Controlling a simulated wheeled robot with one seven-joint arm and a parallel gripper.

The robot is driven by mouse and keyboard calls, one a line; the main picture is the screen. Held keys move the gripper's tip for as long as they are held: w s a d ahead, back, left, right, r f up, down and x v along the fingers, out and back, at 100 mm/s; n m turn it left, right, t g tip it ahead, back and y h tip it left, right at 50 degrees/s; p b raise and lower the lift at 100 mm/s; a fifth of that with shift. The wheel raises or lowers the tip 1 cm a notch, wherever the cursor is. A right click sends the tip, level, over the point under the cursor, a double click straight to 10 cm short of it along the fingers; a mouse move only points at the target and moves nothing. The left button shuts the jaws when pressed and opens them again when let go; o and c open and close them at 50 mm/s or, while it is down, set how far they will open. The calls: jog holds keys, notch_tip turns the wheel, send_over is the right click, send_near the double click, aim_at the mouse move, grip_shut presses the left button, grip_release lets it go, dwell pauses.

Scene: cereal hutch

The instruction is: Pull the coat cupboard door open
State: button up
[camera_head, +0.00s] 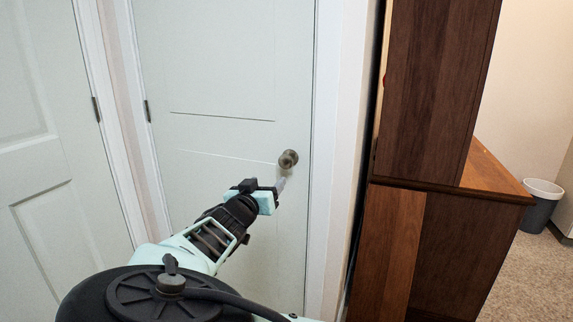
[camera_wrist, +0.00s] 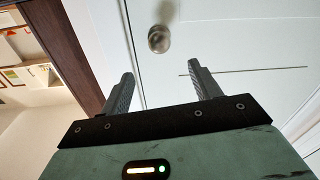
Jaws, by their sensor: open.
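The white panelled cupboard door (camera_head: 215,75) stands shut in its frame in the head view, with hinges on its left edge. Its round metal knob (camera_head: 288,159) is near the right edge. My gripper (camera_head: 281,184) is just below the knob in the head view. In the wrist view the gripper (camera_wrist: 163,90) is open and empty, its two fingers apart. The knob (camera_wrist: 158,39) shows beyond the fingertips, between them and not touching either. The door (camera_wrist: 225,45) fills much of the wrist view's right side.
A dark wooden hutch (camera_head: 430,95) stands close to the right of the door frame. Another white panelled door (camera_head: 45,150) is at the left, at an angle. A grey bin (camera_head: 541,205) stands on the carpet at the far right.

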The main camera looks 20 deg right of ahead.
aim_at(285, 165)
jog(key=x, duration=1.5)
jog(key=shift+d+f+p, duration=0.1)
jog(key=shift+d+p, duration=0.05)
jog(key=shift+p, duration=0.2)
